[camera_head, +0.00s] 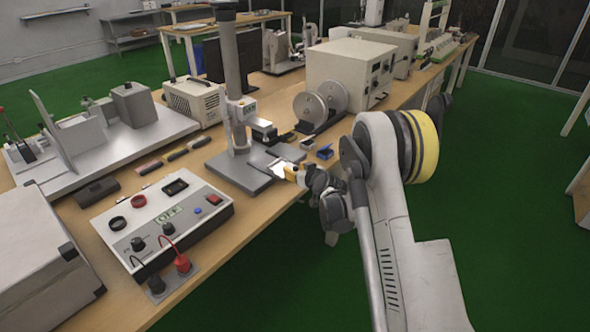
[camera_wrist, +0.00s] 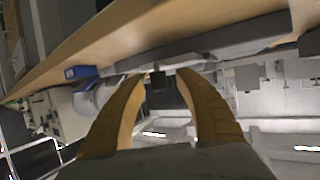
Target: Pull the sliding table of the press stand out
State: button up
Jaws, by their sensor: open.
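My gripper (camera_head: 279,170) is at the bench's front edge, beside the base plate. In the wrist view the two yellow fingers (camera_wrist: 170,76) are apart, with a small dark piece (camera_wrist: 160,86) showing between the tips. I cannot tell whether they touch it. The grey plate edge (camera_wrist: 215,48) runs just beyond the tips.
A control box (camera_head: 160,222) with knobs and red and black plugs stands left of the stand. A small blue box (camera_head: 325,152) lies right of it and also shows in the wrist view (camera_wrist: 80,72). Round discs (camera_head: 320,104) stand behind. The green floor (camera_head: 500,190) at right is clear.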

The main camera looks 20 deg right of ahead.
jog(key=v, duration=1.2)
jog(key=shift+w+a, duration=0.1)
jog(key=s+a+r+g, duration=0.2)
jog(key=s+a+r, duration=0.1)
jog(key=s+r, duration=0.35)
jog(key=s+a+r+g, duration=0.1)
jog(key=s+a+r, duration=0.3)
jog(key=s+r, duration=0.3)
jog(key=s+f+m+g+h, duration=0.1)
jog(key=s+g+h, duration=0.1)
jog(key=s, duration=2.1)
jog(key=shift+d+m+g, duration=0.25)
jog(key=shift+m+g, duration=0.15)
jog(key=shift+g, duration=0.3)
